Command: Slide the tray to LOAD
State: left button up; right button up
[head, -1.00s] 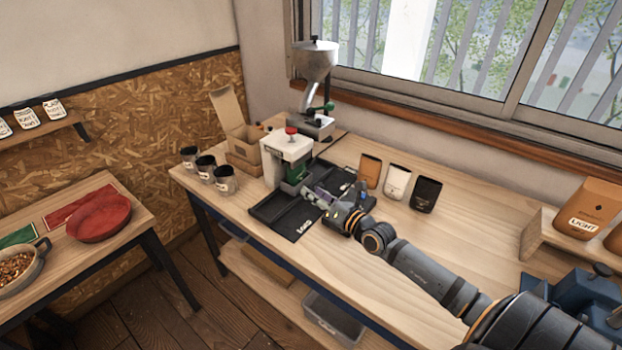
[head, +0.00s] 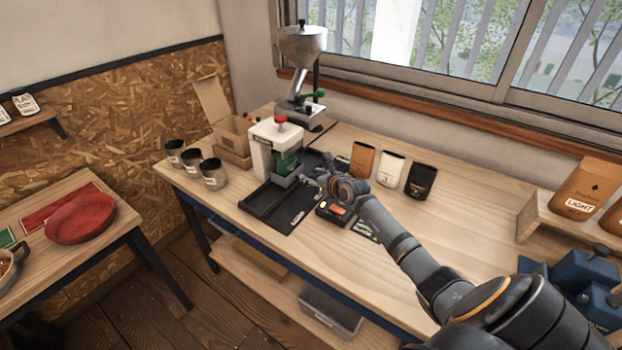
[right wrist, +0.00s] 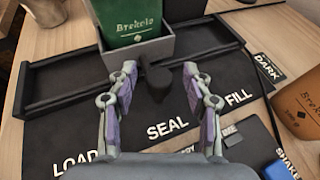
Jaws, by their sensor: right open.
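The tray (right wrist: 137,52) is a small grey open box with a dark round knob (right wrist: 158,80) on its front. A green pouch (right wrist: 131,20) stands upright in it; both also show under the sealer (head: 275,146) in the head view. The tray sits on a black rail (right wrist: 63,97), behind the word SEAL, between LOAD (right wrist: 75,162) at left and FILL (right wrist: 239,97) at right. My right gripper (right wrist: 160,70) is open, its fingers to either side of the knob with gaps visible. My left gripper is not in view.
The hopper (head: 303,42) stands behind the sealer. Several metal cups (head: 213,174) are left of the rail. Orange, white and black bags (head: 421,181) stand to the right at the back. A card marked DARK (right wrist: 269,66) lies right of the rail.

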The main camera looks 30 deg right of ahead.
jog(key=shift+w+f, duration=0.2)
jog(key=shift+w, duration=0.25)
jog(key=shift+c, duration=0.4)
grip_shut()
